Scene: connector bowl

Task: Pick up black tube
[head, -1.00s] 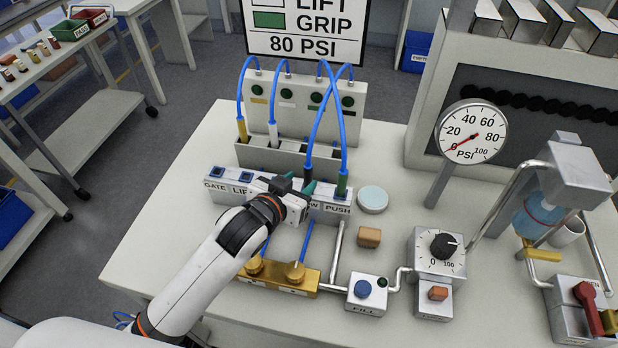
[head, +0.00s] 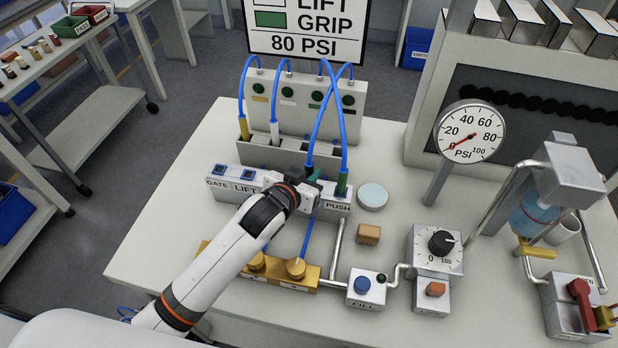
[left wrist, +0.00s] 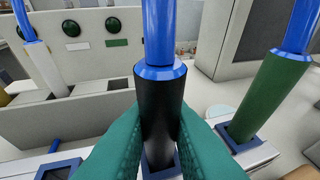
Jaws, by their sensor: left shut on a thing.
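The black tube (left wrist: 158,108) stands upright in the middle of the left wrist view, with a blue hose at its top and its lower end at a blue-rimmed socket (left wrist: 160,168). My left gripper's green fingers (left wrist: 158,140) are shut on its sides. In the head view my left gripper (head: 312,184) is at the labelled block (head: 222,182), and the black tube (head: 309,171) is mostly hidden by it. The green tube (head: 342,180) stands in a socket just to the right; it also shows in the left wrist view (left wrist: 265,95). My right gripper is not in view.
A yellow tube (head: 244,129) and a white tube (head: 275,132) stand in the grey rack behind. Blue hoses, two of them crossing, run up to the panel (head: 300,100). A tan block (head: 368,234) and a pale round disc (head: 372,195) lie to the right.

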